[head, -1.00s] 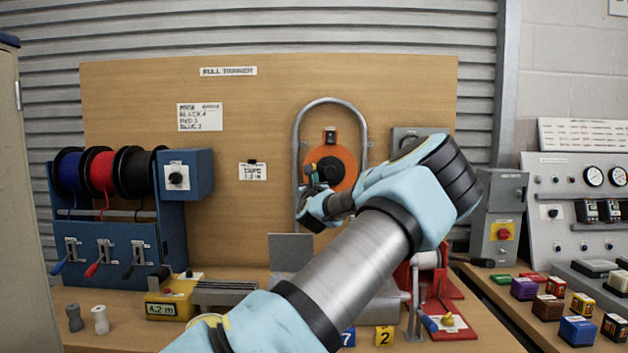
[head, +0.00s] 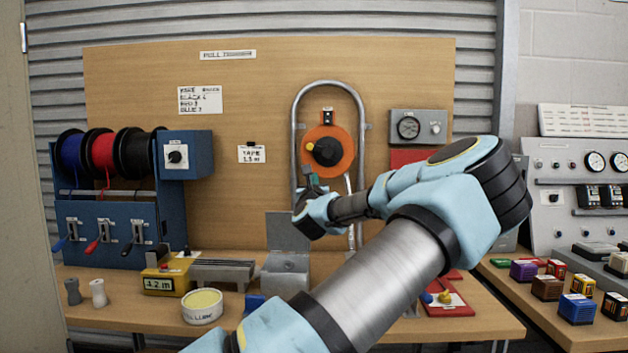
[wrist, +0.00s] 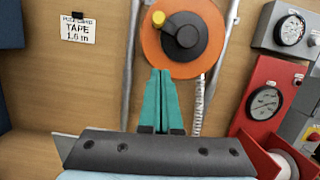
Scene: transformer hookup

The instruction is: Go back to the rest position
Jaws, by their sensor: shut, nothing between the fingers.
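My gripper (head: 312,181) is in the middle of the head view, raised above the workbench and in front of the orange reel. In the wrist view its two teal fingers (wrist: 161,98) lie side by side, shut, with nothing between them. The orange reel (head: 340,140) with a black hub and yellow knob hangs on the wooden board inside a grey tube frame. It also shows in the wrist view (wrist: 207,22), just beyond my fingertips. My arm reaches in from the bottom of the head view and hides part of the bench.
A blue rack with wire spools (head: 110,195) stands left. On the workbench (head: 130,315) are a yellow length unit (head: 165,280), a round tub (head: 202,306) and a grey metal block (head: 287,270). A gauge box (head: 419,127) is on the board. A control panel (head: 590,220) stands right.

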